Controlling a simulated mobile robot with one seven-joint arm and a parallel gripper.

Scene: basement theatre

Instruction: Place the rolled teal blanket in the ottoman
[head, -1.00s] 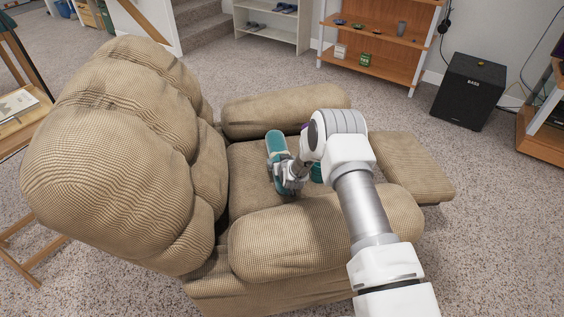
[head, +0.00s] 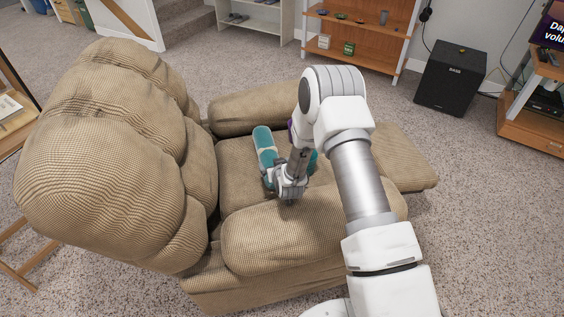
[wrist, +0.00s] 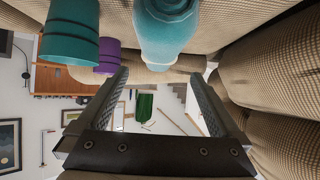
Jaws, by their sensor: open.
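A second teal roll (head: 313,160) shows partly behind my arm. My gripper (head: 288,188) is at the near end of the long roll, beside the near armrest. In the upside-down wrist view, its fingers (wrist: 158,75) are spread with nothing between them. The other teal roll (wrist: 70,32) is at the left. I cannot make out an ottoman.
A purple roll (wrist: 108,56) lies between the teal ones. The recliner's back (head: 110,150) and near armrest (head: 275,238) rise around the seat. An orange shelf (head: 350,32) and a black speaker (head: 450,77) stand behind. Carpet is clear at the right.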

